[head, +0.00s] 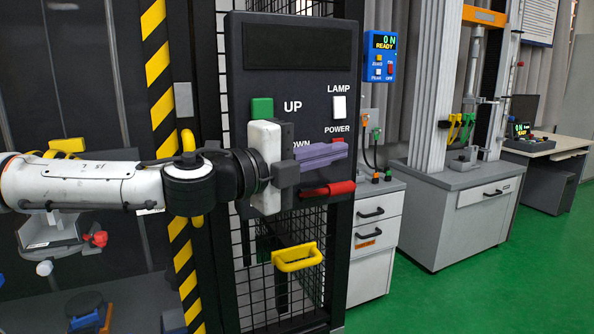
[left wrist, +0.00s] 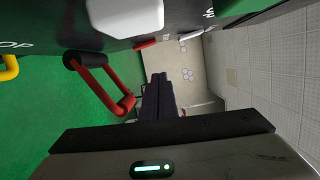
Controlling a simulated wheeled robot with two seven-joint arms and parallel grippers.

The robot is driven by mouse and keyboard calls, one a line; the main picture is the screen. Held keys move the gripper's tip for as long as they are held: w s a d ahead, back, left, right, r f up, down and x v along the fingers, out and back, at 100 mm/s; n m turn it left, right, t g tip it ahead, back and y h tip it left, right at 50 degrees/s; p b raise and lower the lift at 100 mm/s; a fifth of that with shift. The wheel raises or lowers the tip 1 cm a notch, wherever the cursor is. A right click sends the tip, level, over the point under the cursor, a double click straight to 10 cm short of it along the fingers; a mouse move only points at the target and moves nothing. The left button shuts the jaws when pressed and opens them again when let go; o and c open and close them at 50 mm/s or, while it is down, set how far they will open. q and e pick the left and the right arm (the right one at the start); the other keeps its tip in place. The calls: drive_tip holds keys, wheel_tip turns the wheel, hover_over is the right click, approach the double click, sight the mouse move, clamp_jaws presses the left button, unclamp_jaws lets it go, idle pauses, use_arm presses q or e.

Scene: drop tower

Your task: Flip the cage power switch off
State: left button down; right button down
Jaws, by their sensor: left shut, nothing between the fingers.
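The red switch (head: 338,140) under the POWER label sits on the dark control panel (head: 300,88). Only its upper part shows above my fingers, so I cannot tell its position. A small red piece at the panel's edge in the left wrist view (left wrist: 145,44) looks like the same switch. My left gripper (head: 342,149) is shut and empty, its purplish fingers pointing right just in front of and below the switch. I cannot tell whether they touch it. The fingers also show in the left wrist view (left wrist: 158,80). My right gripper is not in view.
A white LAMP switch (head: 339,107) is above the POWER switch, and a green UP button (head: 262,108) is to the left. A red handle (head: 328,189) sticks out just below my fingers. A yellow handle (head: 297,257) is on the mesh below.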

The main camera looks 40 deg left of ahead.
use_arm(q)
drive_tip(key=s+b, duration=0.2)
drive_tip(key=s, duration=0.5)
drive_tip(key=shift+s+a+r, duration=0.15)
drive_tip(key=shift+s+a, duration=0.1)
drive_tip(key=shift+a, duration=0.2)
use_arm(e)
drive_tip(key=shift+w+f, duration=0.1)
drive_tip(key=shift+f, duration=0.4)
